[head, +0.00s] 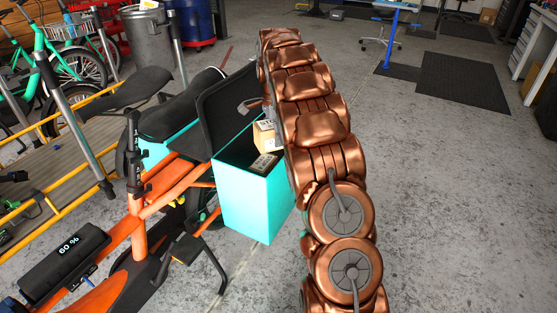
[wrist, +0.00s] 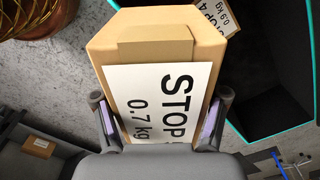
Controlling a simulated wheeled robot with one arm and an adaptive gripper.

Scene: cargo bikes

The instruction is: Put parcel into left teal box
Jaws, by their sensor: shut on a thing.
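My gripper (wrist: 165,118) is shut on a cardboard parcel (wrist: 150,48) with a white label reading "STOP" and "0.7 kg". In the head view the parcel (head: 264,137) shows at the open teal box's far rim, partly behind my copper arm; the fingers are hidden there. The open teal box (head: 245,205) is on the near side of the orange bike, its dark lid raised. Its teal edge also shows in the wrist view (wrist: 240,138), right of the held parcel. A second teal box (head: 155,152) is partly hidden behind the bike frame.
Another parcel (head: 265,163) lies in the open box; its "0.9 kg" label shows in the wrist view (wrist: 222,18). A small carton (wrist: 38,145) sits in a dark grey container at lower left. The bike's orange frame (head: 160,200) borders the box.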

